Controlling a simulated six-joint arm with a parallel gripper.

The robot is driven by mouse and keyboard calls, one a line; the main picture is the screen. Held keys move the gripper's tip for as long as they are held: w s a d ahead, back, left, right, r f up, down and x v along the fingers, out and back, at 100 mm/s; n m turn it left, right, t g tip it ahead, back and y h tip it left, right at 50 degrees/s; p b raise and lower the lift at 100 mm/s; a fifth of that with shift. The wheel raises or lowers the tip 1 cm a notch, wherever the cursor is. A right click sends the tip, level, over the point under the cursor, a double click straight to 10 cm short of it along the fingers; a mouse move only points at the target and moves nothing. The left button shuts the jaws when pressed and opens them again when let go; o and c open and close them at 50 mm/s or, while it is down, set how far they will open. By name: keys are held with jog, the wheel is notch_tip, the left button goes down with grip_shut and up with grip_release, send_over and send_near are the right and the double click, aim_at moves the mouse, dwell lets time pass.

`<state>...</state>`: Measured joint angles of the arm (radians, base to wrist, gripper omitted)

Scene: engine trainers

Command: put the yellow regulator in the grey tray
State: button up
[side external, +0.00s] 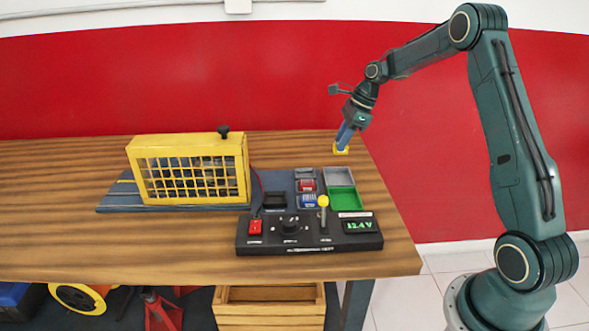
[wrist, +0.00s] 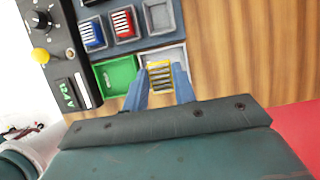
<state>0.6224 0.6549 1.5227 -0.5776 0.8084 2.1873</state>
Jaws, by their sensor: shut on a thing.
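The yellow regulator (side external: 341,150) is held between the fingertips of my gripper (side external: 344,142). In the wrist view the ribbed regulator (wrist: 160,76) sits between the two blue fingers of my gripper (wrist: 160,84). The grey tray (side external: 338,177) is an empty-looking square bin at the back right of the board. In the wrist view the grey tray (wrist: 174,51) shows behind the regulator, which hides part of it. In the side view the regulator appears above and behind the tray; the exact height gap is hard to tell.
A green tray (side external: 342,200) adjoins the grey one. Red (side external: 306,186) and blue (side external: 308,201) regulators sit in slots beside them. A control panel with a yellow-knobbed lever (side external: 323,203) stands in front. A yellow cage (side external: 190,170) is at left. Bare wood lies right of the trays.

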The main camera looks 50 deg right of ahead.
jog(key=shift+f, duration=4.85)
jog(key=shift+f, duration=0.1)
jog(key=o, duration=1)
jog(key=v, duration=1.2)
jog(key=shift+a+r, duration=0.15)
jog(key=shift+r, duration=0.05)
